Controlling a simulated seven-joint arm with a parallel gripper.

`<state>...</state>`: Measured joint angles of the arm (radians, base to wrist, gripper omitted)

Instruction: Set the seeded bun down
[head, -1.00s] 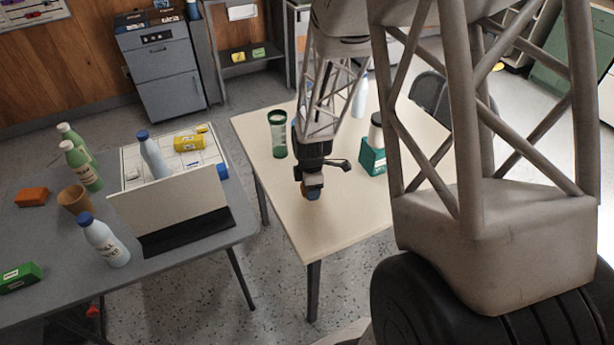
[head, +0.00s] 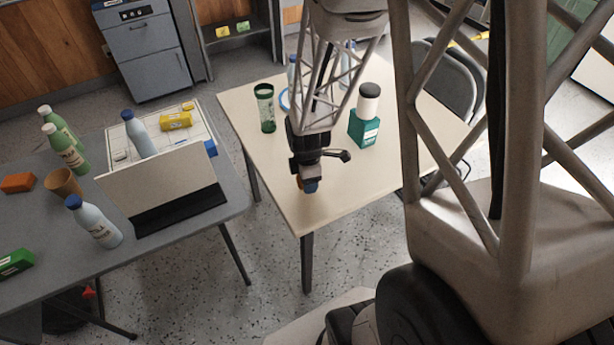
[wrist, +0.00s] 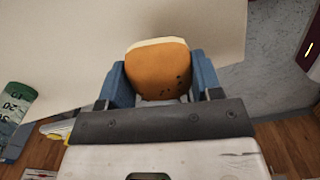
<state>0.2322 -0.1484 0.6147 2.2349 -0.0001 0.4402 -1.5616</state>
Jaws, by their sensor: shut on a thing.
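The seeded bun (wrist: 160,68) is orange-brown with dark specks and a pale edge. It sits between the two blue fingers of my gripper (wrist: 163,84) in the wrist view, with a finger against each side. In the head view my gripper (head: 308,186) points down over the front part of the pale table (head: 270,165). Only a small orange bit of the bun shows there beside the fingers. I cannot tell whether the bun touches the tabletop.
On the pale table stand a green tumbler (head: 265,108) and a teal box (head: 364,128) near a dark-lidded white container (head: 368,100). The grey table (head: 190,228) at left holds bottles and a white upright panel (head: 160,185). The pale table's front corner is clear.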

